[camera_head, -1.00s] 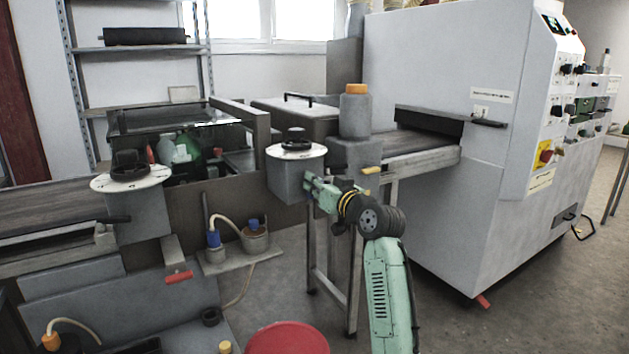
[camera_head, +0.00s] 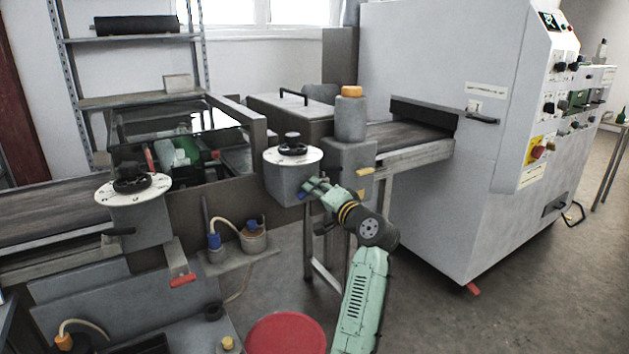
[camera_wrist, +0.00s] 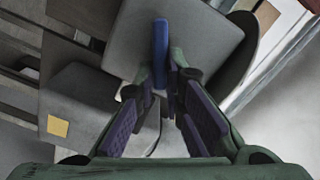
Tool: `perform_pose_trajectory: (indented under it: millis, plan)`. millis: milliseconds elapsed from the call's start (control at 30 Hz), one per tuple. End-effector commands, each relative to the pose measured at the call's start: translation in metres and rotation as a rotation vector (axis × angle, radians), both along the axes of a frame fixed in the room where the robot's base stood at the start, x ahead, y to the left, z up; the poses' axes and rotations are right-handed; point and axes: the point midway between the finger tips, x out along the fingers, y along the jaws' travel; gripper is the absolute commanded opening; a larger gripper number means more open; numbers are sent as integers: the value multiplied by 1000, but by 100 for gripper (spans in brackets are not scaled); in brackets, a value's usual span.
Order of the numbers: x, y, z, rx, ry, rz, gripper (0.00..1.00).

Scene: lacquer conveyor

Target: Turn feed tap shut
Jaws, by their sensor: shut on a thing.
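The feed tap shows in the wrist view as a flat blue lever (camera_wrist: 160,42) on the front of a grey box. It stands upright in that picture. My gripper (camera_wrist: 163,85) is shut on the lever, with its dark purple finger pads on either side near the lever's lower end. In the head view my gripper (camera_head: 312,187) is at the front right of the grey box (camera_head: 284,184), which has a white dial and black knob (camera_head: 292,153) on top. The fingers largely hide the lever there.
The large white machine (camera_head: 430,60) is further right. A red round lid (camera_head: 286,334) is low in front. Open floor lies to the right.

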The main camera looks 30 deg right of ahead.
Motion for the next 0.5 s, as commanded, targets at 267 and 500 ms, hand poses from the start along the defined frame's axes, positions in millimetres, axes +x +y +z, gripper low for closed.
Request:
perform_pose_trajectory:
  millis: [267, 500]
  plan:
    - [0, -1, -2, 245, 2, 0, 0]
    - [0, -2, -6, 397, 2, -1, 0]
